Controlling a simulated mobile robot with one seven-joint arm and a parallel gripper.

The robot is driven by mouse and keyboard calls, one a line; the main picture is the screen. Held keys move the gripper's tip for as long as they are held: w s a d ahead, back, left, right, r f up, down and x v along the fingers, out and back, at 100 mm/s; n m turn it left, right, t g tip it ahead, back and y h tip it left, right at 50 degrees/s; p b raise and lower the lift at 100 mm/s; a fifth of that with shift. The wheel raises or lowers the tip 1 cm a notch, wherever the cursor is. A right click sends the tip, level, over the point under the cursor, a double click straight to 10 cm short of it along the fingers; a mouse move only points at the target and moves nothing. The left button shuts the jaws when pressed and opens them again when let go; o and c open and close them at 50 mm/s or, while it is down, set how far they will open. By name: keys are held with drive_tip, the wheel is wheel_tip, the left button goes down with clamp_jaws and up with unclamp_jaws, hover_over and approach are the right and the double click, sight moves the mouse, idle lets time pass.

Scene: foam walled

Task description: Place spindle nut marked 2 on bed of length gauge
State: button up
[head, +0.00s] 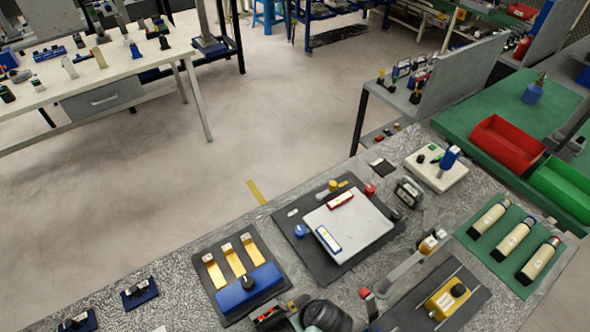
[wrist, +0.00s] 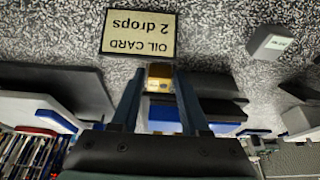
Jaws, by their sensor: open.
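My gripper (wrist: 159,80) is open in the wrist view, its two fingers pointing up the picture. A small brass block with a pale marked face (wrist: 159,84) shows between the fingers; I cannot read its mark or tell whether the fingers touch it. No spindle nut can be made out by a legible 2. In the head view, three brass pieces with pale marked ends (head: 232,258) stand by a blue block (head: 248,289). A grey bar with end fittings (head: 402,266) lies right of centre; I cannot tell whether it is the length gauge. My gripper is not clear there.
An oil card (wrist: 140,33) lies on the speckled bench beyond the fingers. In the head view, a pale plate (head: 360,228) sits mid-bench, a yellow box (head: 446,300) at lower right, and several labelled cylinders on a green mat (head: 485,247). Bare bench (head: 180,270) lies at left.

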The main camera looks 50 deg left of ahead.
drive_tip(key=shift+a+f, duration=0.15)
drive_tip(key=shift+f, duration=0.05)
drive_tip(key=shift+c, duration=0.2)
clamp_jaws()
drive_tip(key=shift+r, duration=0.1)
